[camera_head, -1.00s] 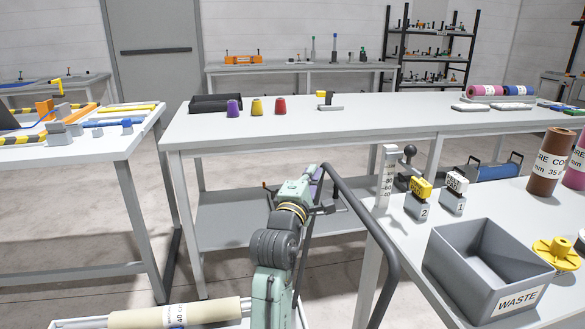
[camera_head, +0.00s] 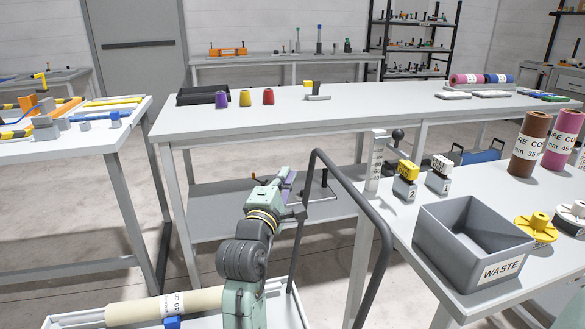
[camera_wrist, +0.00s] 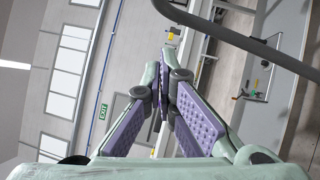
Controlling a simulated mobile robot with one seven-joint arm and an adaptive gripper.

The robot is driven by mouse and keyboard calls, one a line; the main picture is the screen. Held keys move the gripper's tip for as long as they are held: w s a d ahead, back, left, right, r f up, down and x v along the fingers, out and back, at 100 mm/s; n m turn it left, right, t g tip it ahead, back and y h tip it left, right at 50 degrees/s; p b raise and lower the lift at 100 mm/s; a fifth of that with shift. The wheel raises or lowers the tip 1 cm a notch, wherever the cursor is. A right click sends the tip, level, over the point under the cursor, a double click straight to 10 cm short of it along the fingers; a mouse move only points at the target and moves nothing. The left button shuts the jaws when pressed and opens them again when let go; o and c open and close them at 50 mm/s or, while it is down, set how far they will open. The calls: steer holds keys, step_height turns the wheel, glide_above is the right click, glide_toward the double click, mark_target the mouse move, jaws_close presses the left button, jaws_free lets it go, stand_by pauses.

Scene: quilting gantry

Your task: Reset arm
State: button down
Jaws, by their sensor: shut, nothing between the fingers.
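My gripper (camera_wrist: 166,92) shows in the wrist view with its two purple padded fingers closed together at the tips and nothing between them. In the head view my gripper (camera_head: 288,178) is at the end of my raised arm, in front of the long middle table (camera_head: 370,115). It is apart from the objects on the tables. My arm covers part of the lower shelf behind it.
A grey waste bin (camera_head: 428,240) and numbered blocks (camera_head: 405,188) stand on the right table. Purple, yellow and red spools (camera_head: 245,98) sit on the middle table. A dark curved rail (camera_head: 368,205) runs right of my arm. A cream roll (camera_head: 140,308) lies at lower left.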

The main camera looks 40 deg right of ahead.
steer(key=v, duration=0.5)
steer(key=shift+s+a, duration=0.15)
steer(key=shift+a, duration=0.15)
